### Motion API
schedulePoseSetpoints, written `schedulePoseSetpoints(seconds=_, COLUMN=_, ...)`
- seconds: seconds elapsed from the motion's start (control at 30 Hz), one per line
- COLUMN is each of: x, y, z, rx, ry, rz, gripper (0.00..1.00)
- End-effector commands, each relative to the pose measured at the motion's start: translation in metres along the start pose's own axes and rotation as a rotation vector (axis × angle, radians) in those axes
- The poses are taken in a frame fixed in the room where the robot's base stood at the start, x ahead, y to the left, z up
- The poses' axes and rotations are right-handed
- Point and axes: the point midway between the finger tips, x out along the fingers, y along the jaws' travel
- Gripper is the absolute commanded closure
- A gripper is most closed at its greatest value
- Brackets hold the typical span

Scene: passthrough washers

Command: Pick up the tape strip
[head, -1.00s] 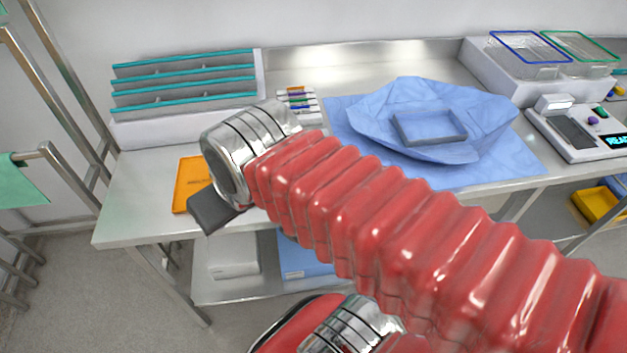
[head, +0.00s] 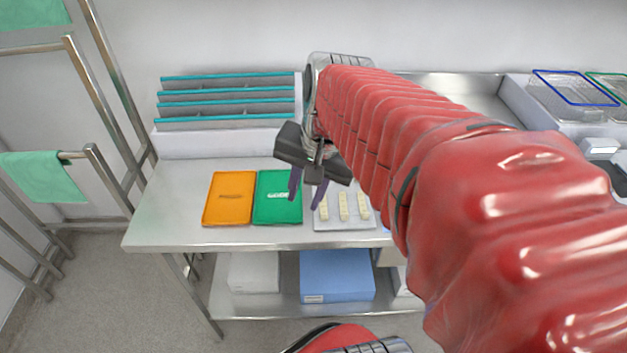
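Cream strips, which look like the tape strips, stand out on a pale grey card (head: 345,226) near the table's front edge. Three show: a left one (head: 323,210), a middle one (head: 343,206) and a right one (head: 363,206). My gripper (head: 305,203) points down with its two dark purple fingers apart and nothing seen between them. In the picture it lies just left of the strips, over the gap between the green pad and the card. Its height above the table is hard to tell. My red arm hides the area right of the card.
An orange pad (head: 229,198) and a green pad (head: 278,198) lie left of the card. A teal-edged rack (head: 226,110) stands behind.

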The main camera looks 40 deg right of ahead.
Motion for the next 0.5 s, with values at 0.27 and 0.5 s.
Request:
schedulePoseSetpoints(seconds=0.27, x=0.004, y=0.035, z=-0.049, rx=0.441, ry=-0.097, rz=0.019, gripper=0.73)
schedulePoseSetpoints(seconds=0.5, x=0.007, y=0.073, z=-0.087, rx=0.811, ry=-0.182, rz=0.025, gripper=0.73)
